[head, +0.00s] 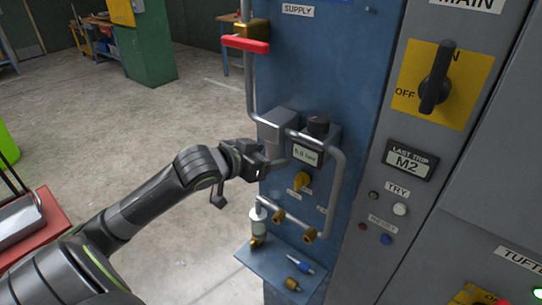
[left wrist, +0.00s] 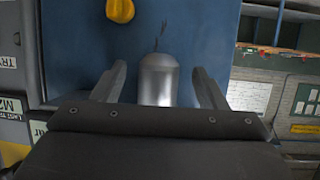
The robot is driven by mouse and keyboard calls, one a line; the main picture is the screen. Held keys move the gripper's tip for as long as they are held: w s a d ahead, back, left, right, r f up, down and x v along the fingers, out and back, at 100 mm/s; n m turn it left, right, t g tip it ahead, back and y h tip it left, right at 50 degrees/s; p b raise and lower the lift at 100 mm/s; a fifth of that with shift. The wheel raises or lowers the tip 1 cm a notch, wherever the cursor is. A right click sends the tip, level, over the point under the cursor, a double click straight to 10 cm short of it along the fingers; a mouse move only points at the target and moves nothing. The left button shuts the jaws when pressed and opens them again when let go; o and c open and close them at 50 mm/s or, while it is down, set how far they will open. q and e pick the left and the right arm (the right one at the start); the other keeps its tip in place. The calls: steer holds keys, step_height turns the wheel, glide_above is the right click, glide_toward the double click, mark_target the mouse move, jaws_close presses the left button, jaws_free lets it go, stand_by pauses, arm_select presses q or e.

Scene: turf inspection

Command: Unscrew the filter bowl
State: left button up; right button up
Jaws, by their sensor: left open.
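The metal filter bowl (left wrist: 158,82), a grey cylinder with a rounded end, shows in the left wrist view between the two fingers of my left gripper (left wrist: 159,76). The fingers are open, with a gap on each side of the bowl. In the head view my left gripper (head: 273,163) is at the blue panel (head: 345,60), just below a grey block (head: 280,124). My right gripper is not in view.
Bent metal pipe (head: 341,190) runs right of the gripper, around a small display (head: 306,154) and yellow knob (head: 302,180). Below, a blue shelf (head: 275,268) holds small brass-tipped parts. A red-handled valve (head: 246,44) is above.

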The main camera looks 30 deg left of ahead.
arm_select(q)
steer(key=shift+x, duration=0.8)
steer(key=shift+s, duration=0.1)
steer(key=shift+c, duration=0.4)
steer(key=c, duration=1)
steer(key=shift+a+m+g+h, duration=0.2)
steer(key=shift+m+g+h, duration=0.1)
steer(key=shift+m+h, duration=0.3)
steer(key=shift+f+m+g+h+b, duration=0.25)
steer(key=shift+m+g+h+b, duration=0.15)
steer(key=shift+m+h+b, duration=0.5)
steer(key=shift+a+m+g+h+b, duration=0.1)
steer(key=shift+m+g+h+b, duration=0.3)
steer(key=shift+m+h+b, duration=0.4)
steer(key=shift+r+m+h, duration=0.2)
steer(key=shift+m+h, duration=0.1)
